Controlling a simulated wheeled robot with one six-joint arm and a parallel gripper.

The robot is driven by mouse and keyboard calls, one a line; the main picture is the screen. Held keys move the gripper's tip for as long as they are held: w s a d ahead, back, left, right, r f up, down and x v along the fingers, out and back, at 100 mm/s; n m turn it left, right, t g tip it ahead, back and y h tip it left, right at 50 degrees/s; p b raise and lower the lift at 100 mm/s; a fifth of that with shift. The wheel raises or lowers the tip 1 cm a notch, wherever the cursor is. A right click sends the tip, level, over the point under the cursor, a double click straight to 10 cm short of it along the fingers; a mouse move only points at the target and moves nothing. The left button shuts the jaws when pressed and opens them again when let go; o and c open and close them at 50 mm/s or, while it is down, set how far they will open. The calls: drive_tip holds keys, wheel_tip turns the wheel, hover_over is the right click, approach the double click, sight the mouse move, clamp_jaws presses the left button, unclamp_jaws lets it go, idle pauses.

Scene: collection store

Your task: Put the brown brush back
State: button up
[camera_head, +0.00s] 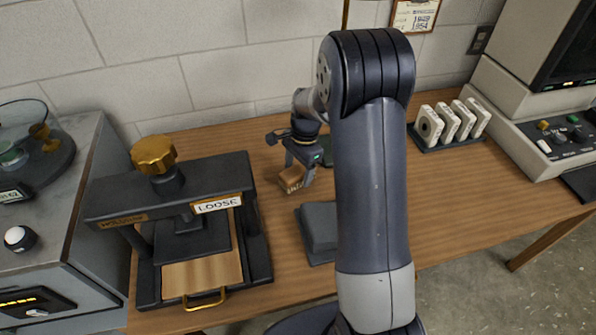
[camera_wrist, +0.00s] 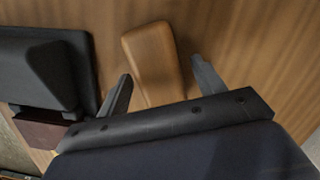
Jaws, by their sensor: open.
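In the wrist view my gripper's fingers (camera_wrist: 161,69) stand apart, one on each side of the brush's near part, with gaps showing. The near end of the brush is hidden behind my gripper's body, and no bristles can be made out.
A black press (camera_head: 185,225) with a gold knob and a "LOOSE" label stands left of the brush. The dark grey block (camera_head: 319,228) lies close on the right. A rack of white cartridges (camera_head: 447,126) stands behind my arm. A grey machine (camera_head: 55,215) fills the left side.

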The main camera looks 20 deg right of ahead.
wheel_tip(320, 180, up, 11)
drive_tip(key=d, duration=0.1)
drive_tip(key=shift+w+d, duration=0.3)
